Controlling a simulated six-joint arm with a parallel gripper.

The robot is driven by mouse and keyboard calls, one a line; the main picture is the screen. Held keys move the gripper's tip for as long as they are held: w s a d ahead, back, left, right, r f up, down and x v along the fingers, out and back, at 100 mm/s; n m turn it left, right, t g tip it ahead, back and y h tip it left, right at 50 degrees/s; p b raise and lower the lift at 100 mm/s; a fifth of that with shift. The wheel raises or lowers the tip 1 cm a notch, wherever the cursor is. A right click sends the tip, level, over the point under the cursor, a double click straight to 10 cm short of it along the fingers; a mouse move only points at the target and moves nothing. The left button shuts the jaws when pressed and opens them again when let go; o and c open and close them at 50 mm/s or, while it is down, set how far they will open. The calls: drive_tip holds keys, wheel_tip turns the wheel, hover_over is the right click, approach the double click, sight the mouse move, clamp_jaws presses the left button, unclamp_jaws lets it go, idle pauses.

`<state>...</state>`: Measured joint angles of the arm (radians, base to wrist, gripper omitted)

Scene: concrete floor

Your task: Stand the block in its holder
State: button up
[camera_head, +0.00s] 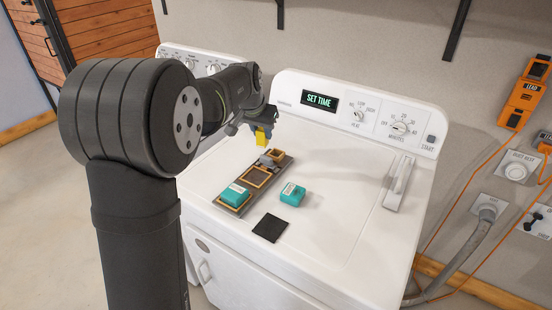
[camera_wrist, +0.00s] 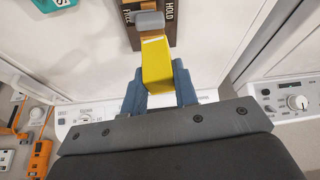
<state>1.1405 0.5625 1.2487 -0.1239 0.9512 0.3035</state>
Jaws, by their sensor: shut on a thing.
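A yellow block (camera_head: 261,138) is held in my gripper (camera_head: 266,130), above the far end of a long dark holder board (camera_head: 257,177). In the wrist view the yellow block (camera_wrist: 157,62) sits between my two blue-grey fingers (camera_wrist: 160,82), which are shut on it. The board (camera_wrist: 170,12) shows there behind it, with the lettering "HOLD". The board has wood-framed slots; its middle slot looks empty, and a teal block (camera_head: 236,194) is in the near one.
A second teal block (camera_head: 292,194) stands on the white machine top to the right of the board. A flat black square (camera_head: 270,228) lies nearer. A white handle-like bar (camera_head: 398,183) is at the right. The control panel (camera_head: 355,110) rises behind. The top between is clear.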

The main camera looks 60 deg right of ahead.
drive_tip(key=s+d+r+m, duration=0.2)
drive_tip(key=s+d, duration=0.3)
drive_tip(key=s, duration=0.7)
drive_tip(key=shift+g, duration=0.4)
drive_tip(key=w+f, duration=0.2)
drive_tip(key=w, duration=0.1)
drive_tip(key=w+d+f, duration=0.1)
drive_tip(key=w+f, duration=0.1)
drive_tip(key=w, duration=0.2)
drive_tip(key=w+f, duration=0.3)
drive_tip(key=w, duration=0.1)
drive_tip(key=shift+w+d, duration=0.15)
drive_tip(key=shift+d, duration=0.2)
drive_tip(key=shift+w+f, duration=0.1)
drive_tip(key=shift+f, duration=1.9)
drive_tip(key=shift+f, duration=0.15)
drive_tip(key=o, duration=1)
drive_tip(key=v, duration=1.2)
